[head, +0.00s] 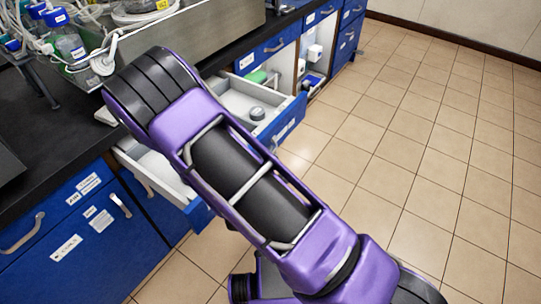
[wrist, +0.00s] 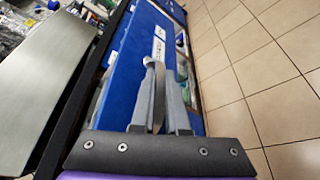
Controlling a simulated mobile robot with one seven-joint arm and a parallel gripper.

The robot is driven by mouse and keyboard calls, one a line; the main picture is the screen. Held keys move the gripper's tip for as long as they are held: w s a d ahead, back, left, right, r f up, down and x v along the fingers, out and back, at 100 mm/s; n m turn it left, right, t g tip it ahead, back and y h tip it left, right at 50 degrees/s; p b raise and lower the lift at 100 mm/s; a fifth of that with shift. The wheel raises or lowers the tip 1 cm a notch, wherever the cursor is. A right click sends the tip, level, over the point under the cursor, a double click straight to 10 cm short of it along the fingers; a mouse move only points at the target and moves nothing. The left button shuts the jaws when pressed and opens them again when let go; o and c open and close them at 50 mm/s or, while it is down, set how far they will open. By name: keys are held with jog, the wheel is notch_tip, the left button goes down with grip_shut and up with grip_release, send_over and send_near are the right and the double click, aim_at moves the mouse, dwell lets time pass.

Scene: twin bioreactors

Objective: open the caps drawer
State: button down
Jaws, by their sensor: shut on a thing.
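In the wrist view, my gripper (wrist: 160,85) is shut on a grey curved drawer handle (wrist: 158,98). The handle is on a blue drawer front (wrist: 129,55) with white labels too small to read. In the head view, my purple arm hides my gripper and the held handle. I cannot tell from the labels which is the caps drawer.
A black counter (head: 50,135) runs above the blue cabinets, with a metal-sided unit (head: 210,35), bottles and tubing on it. A closed drawer with a handle (head: 22,232) is at the lower left. An open shelf stands beyond the drawers. The tiled floor (head: 420,130) on the right is clear.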

jog(key=c, duration=1.2)
grip_release()
jog(key=shift+s, duration=0.1)
jog(key=p+v, duration=0.1)
jog(key=v, duration=1.6)
jog(key=shift+a+r, duration=0.1)
jog(key=shift+a, duration=0.1)
